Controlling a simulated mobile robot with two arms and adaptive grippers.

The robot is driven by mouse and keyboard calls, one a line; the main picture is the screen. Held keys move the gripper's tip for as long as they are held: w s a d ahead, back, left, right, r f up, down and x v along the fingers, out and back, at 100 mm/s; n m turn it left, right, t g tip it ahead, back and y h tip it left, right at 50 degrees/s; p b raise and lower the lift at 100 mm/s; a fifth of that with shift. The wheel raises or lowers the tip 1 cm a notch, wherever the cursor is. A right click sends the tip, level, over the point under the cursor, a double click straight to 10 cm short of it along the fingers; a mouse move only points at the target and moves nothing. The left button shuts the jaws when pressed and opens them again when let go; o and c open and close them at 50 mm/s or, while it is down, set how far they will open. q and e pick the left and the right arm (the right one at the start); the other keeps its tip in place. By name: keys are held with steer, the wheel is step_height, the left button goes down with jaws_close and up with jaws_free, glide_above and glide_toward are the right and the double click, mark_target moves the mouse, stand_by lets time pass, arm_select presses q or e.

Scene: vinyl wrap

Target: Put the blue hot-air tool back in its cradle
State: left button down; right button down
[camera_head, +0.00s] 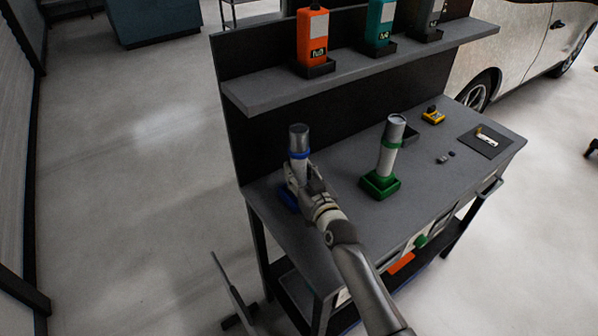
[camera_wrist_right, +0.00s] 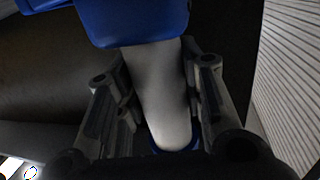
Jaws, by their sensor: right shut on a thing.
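The blue hot-air tool (camera_head: 299,139) stands about upright at the left end of the workbench, with a grey nozzle on top, a blue ring and a white body. My right gripper (camera_head: 303,184) is shut on its white body (camera_wrist_right: 160,85), which shows between the fingers in the wrist view. The blue cradle (camera_head: 287,198) is under the tool, mostly hidden by my gripper. In the wrist view a blue block (camera_wrist_right: 120,22) meets the wide end of the body; I cannot tell whether the tool is fully seated. My left gripper is out of view.
Orange (camera_head: 312,36) and teal (camera_head: 379,22) bottles stand on the shelf (camera_head: 262,94) above. A yellow item (camera_head: 433,116) and a dark mat (camera_head: 497,147) lie farther right on the bench.

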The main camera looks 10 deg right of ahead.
steer(key=c, duration=1.4)
jaws_free()
steer(key=shift+f, duration=0.1)
steer(key=o, duration=0.4)
steer(key=shift+o, duration=0.2)
steer(key=shift+s, duration=0.25)
steer(key=b+v, duration=0.1)
steer(key=v, duration=1)
steer(key=shift+s, duration=0.3)
